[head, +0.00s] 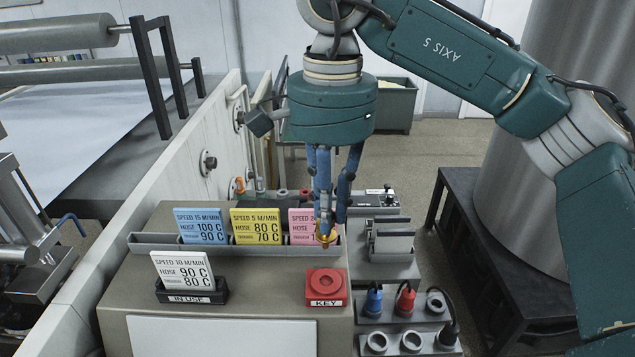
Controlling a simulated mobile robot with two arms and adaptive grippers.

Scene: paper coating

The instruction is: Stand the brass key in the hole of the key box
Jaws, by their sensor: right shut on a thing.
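The red key box (326,290), with a KEY label on its front, sits on the front right of the console top. A round recess shows in its top. My right gripper (326,226) points down, shut on the brass key (327,238). Only a small yellow part of the key shows below the blue fingers; the rest is hidden. The key appears above and behind the key box, apart from it, in front of the pink card. My left gripper is not in view.
A grey rack (155,241) holds blue (201,226), yellow (255,227) and pink (298,222) cards. A white card (181,270) stands in the IN USE holder (190,291). Blue (374,299) and red (405,298) plugs stand right of the console. Clear console top lies between holder and key box.

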